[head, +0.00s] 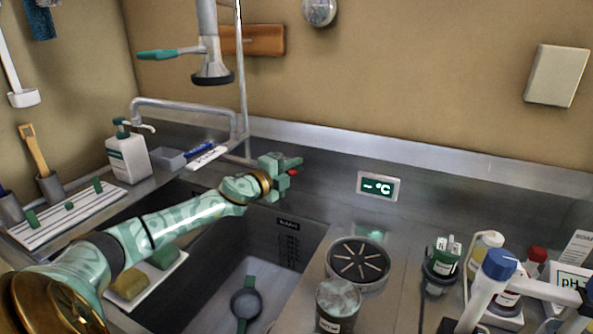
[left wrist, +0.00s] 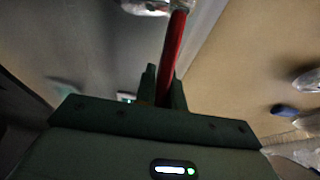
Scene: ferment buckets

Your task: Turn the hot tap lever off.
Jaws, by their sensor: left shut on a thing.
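The red tap lever (left wrist: 174,52) runs up from between my left gripper's fingers in the left wrist view, toward a metal fitting (left wrist: 150,7) at the top edge. In the head view only a small red part of the lever (head: 293,172) shows beside the fingers. My left gripper (head: 284,172) is in front of the steel back wall, above the sink's back edge. It is shut on the red lever, and its fingers also show in the left wrist view (left wrist: 164,88). The gripper hides most of the lever and the tap body. My right gripper is not in view.
The sink (head: 268,275) lies below my left arm. A spray head (head: 212,72) hangs above, and a curved spout (head: 185,106) stands at left near a soap bottle (head: 128,155). A temperature display (head: 378,187) is at right. Bottles and jars crowd the right counter.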

